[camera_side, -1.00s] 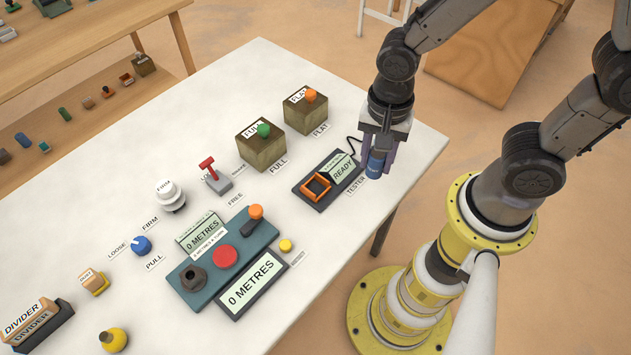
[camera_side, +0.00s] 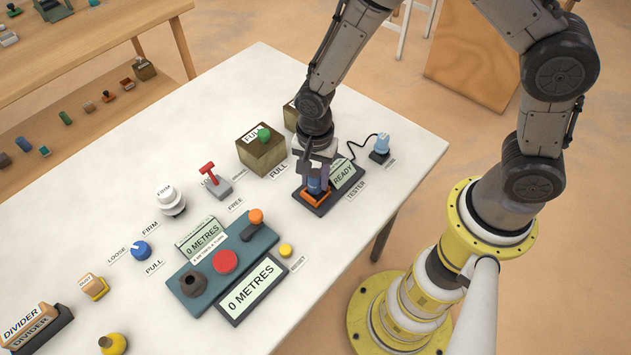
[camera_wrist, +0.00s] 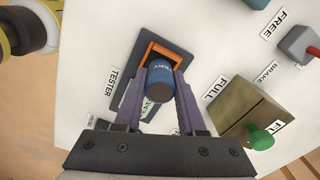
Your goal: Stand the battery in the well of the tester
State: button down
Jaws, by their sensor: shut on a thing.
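The blue battery (camera_side: 314,187) is upright between the fingers of my gripper (camera_side: 316,182), at the orange-rimmed well (camera_side: 318,200) of the dark tester (camera_side: 334,198). Its lower end looks to be at or inside the orange rim; how deep it sits I cannot tell. In the wrist view the battery (camera_wrist: 160,88) is gripped by my gripper (camera_wrist: 160,82), and the orange well (camera_wrist: 152,47) shows around its far end. The tester's READY display (camera_side: 345,174) is partly hidden by my gripper.
A wooden block with a green knob (camera_side: 264,135) stands close left of my wrist; another block (camera_side: 291,117) is partly hidden behind it. A pale blue-topped device (camera_side: 381,146) with a black cord stands right of the tester. A teal metre panel (camera_side: 230,255) lies at the front left.

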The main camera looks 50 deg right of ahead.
aim_at(316, 173)
jog(key=shift+f, duration=1.1)
jog(key=shift+f, duration=0.15)
jog(key=c, duration=0.5)
grip_release()
notch_tip(316, 173, up, 12)
jog(key=shift+r, duration=0.25)
